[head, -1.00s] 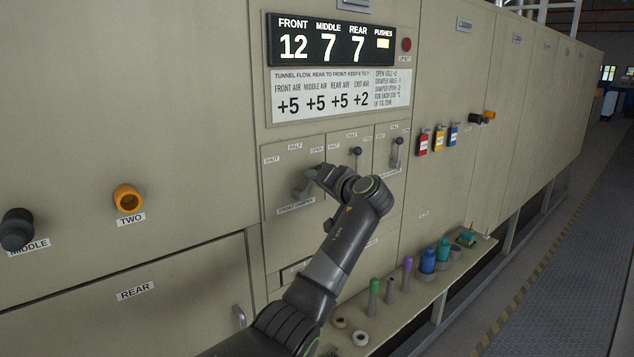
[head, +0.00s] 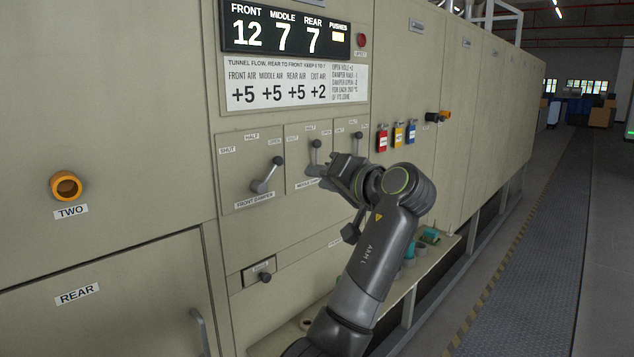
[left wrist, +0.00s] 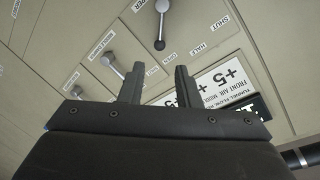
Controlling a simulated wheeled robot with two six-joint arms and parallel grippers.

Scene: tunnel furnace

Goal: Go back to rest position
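My left gripper (head: 325,170) is in front of the damper levers in the head view, near the middle damper lever (head: 315,150). In the left wrist view its two fingers (left wrist: 158,88) stand apart with nothing between them, so it is open and empty. The front damper lever (head: 265,178) tilts up and right and is clear of the gripper. The middle damper lever points up. The rear damper lever's knob (head: 358,135) shows just above my gripper; its lower part is hidden. My right gripper is not in view.
The furnace wall (head: 130,120) fills the left and middle. A display (head: 285,30) reads 12, 7, 7. Red, yellow and blue tags (head: 398,136) hang right of the levers. A ledge (head: 425,265) with coloured pieces is partly behind my arm. The aisle (head: 540,250) is clear.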

